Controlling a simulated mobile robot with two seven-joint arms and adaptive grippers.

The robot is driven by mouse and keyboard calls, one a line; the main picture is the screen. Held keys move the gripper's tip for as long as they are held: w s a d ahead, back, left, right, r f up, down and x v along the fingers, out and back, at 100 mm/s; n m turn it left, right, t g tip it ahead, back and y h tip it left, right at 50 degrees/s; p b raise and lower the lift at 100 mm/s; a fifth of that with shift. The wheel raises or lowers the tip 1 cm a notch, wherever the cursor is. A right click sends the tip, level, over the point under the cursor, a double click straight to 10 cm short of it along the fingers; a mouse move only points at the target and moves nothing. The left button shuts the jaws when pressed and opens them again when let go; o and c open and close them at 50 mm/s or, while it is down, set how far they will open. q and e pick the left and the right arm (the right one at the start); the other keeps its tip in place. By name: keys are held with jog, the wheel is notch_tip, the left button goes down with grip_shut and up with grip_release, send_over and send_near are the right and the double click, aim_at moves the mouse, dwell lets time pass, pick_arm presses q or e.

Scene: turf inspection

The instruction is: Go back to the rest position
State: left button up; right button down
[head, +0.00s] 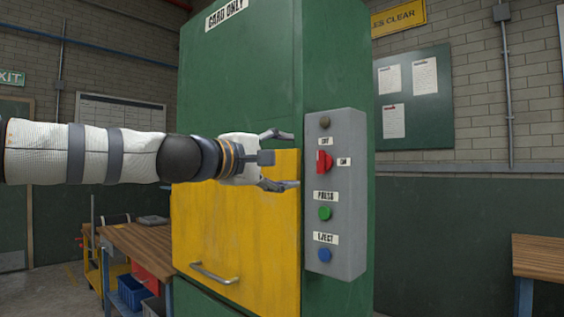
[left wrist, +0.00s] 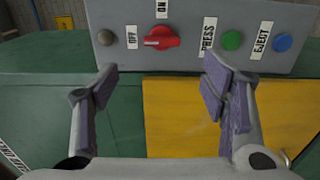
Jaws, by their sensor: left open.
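My left gripper (head: 284,160) is stretched out from the left in the head view, in front of the green machine (head: 336,60). It is open and empty, its fingertips just left of the grey control box (head: 352,200). In the left wrist view the open fingers (left wrist: 162,92) frame a gap facing the control box (left wrist: 200,58). The red rotary switch (head: 323,162) is on the box near ON; it also shows in the left wrist view (left wrist: 162,37). A green PRESS button (head: 324,213) and a blue EJECT button (head: 324,255) sit below it. My right gripper is not in view.
The machine has a yellow door (head: 240,235) with a metal handle (head: 213,273), behind and below my left gripper. A wooden workbench (head: 140,247) stands at the lower left, with a blue bin (head: 133,294) beneath. Another wooden table (head: 538,257) is at the right edge.

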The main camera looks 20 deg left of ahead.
pick_arm(q)
jog(key=shift+s+a+f, duration=0.1)
jog(key=shift+s, duration=0.25)
jog(key=w+d+f+m+g+y, duration=0.1)
jog(key=d+f+g, duration=0.1)
jog(key=f, duration=0.9)
jog(key=d+f+m+g+y, duration=0.1)
jog(key=d+f+g, duration=0.15)
jog(key=f, duration=0.95)
jog(key=s+f+m+g+y, duration=0.15)
jog(key=s+f, duration=0.35)
jog(key=f, duration=0.6)
jog(key=s+f+m+g, duration=0.2)
jog(key=s+f+g, duration=0.15)
jog(key=f, duration=0.85)
jog(key=s+f+m+g+y, duration=0.1)
jog(key=s+f+m+g, duration=0.2)
jog(key=s+f, duration=0.95)
jog(key=s+a+f+m+g, duration=0.1)
jog(key=s+f+g, duration=0.1)
jog(key=s, duration=0.7)
jog(key=s+a+f+m+g+y, duration=0.1)
jog(key=s+f+m+g, duration=0.1)
jog(key=s, duration=0.7)
jog(key=s+a+f+m+g, duration=0.1)
jog(key=s+f+m+g, duration=0.1)
jog(key=s, duration=0.7)
jog(key=shift+s+a+f+y, duration=0.25)
jog(key=shift+s+f+y, duration=0.1)
jog(key=shift+f, duration=0.1)
